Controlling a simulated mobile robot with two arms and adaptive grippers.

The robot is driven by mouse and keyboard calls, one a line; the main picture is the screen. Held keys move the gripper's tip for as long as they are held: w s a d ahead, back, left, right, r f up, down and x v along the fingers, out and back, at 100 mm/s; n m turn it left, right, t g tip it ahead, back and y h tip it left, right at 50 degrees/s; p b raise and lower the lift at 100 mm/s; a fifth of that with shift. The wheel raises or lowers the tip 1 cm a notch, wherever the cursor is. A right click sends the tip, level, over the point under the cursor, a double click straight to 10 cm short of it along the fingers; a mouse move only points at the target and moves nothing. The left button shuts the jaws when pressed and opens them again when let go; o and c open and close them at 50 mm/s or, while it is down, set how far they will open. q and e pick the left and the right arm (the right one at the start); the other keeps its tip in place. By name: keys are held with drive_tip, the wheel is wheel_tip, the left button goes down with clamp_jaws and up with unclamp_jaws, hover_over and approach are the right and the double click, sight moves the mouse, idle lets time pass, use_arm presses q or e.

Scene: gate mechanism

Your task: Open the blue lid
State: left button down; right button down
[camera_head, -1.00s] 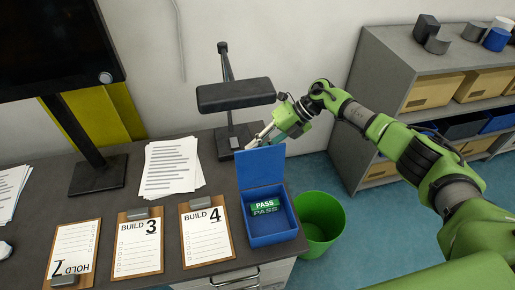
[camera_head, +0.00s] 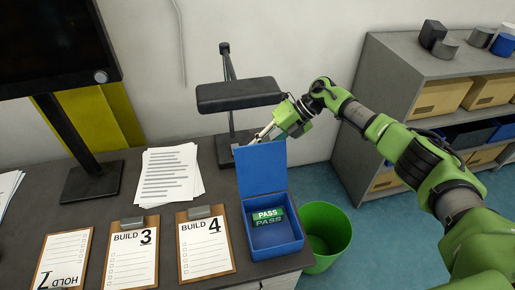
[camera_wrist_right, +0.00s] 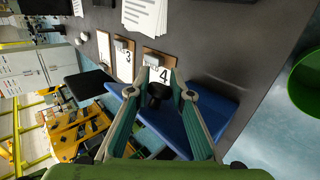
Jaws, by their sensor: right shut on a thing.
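The blue lid (camera_head: 262,168) stands raised, close to upright, at the back edge of the open blue box (camera_head: 290,236). In the right wrist view, the gripper (camera_wrist_right: 158,88) is shut on a black knob (camera_wrist_right: 157,97) on the lid's outer face (camera_wrist_right: 208,112). My left gripper is not in view.
A black lamp (camera_head: 238,95) stands behind the lid. Clipboards (camera_head: 205,245) and a paper stack (camera_head: 170,172) lie left of the box. A green bin (camera_head: 326,236) stands on the floor right of the box, and a grey shelf (camera_head: 420,60) is further right.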

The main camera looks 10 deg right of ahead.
drive_tip(key=shift+s+d+f, duration=0.1)
drive_tip(key=shift+d+f, duration=0.1)
drive_tip(key=shift+f, duration=0.1)
drive_tip(key=c, duration=1.8)
unclamp_jaws()
drive_tip(key=shift+r, duration=0.1)
drive_tip(key=shift+r, duration=0.1)
drive_tip(key=v, duration=1.2)
